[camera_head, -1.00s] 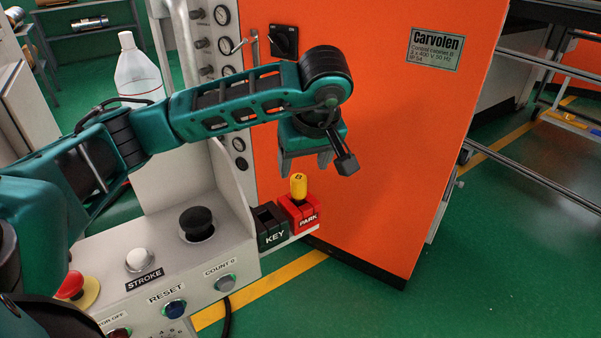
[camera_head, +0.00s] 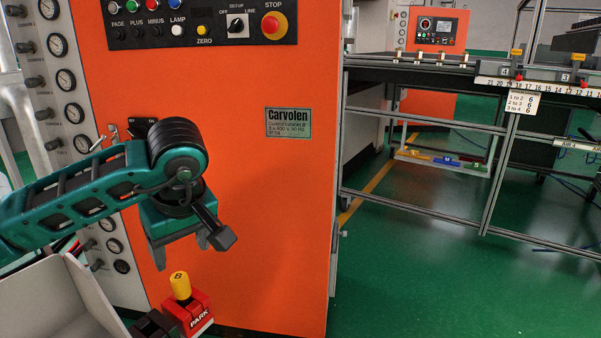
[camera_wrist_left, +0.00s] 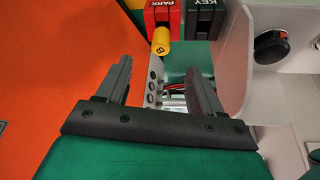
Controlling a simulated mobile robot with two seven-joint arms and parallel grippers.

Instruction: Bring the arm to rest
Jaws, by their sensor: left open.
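My left gripper (camera_head: 190,256) is open and empty, with its fingers pointing down. It is just above a yellow key (camera_head: 180,284) marked with a black character. The key stands in the red PARK block (camera_head: 198,318). The dark KEY block (camera_head: 154,325) sits beside it, partly cut off at the lower edge of the head view. In the left wrist view the spread fingers (camera_wrist_left: 158,72) have nothing between them. There the yellow key (camera_wrist_left: 161,40) is beyond the fingertips, apart from them. My right gripper is not in view.
An orange control cabinet (camera_head: 270,210) stands right behind the gripper, with gauges (camera_head: 66,80) on its left side. A grey console (camera_head: 60,295) is at lower left. A railed conveyor frame (camera_head: 430,205) stands to the right. Green floor (camera_head: 420,285) is open at lower right.

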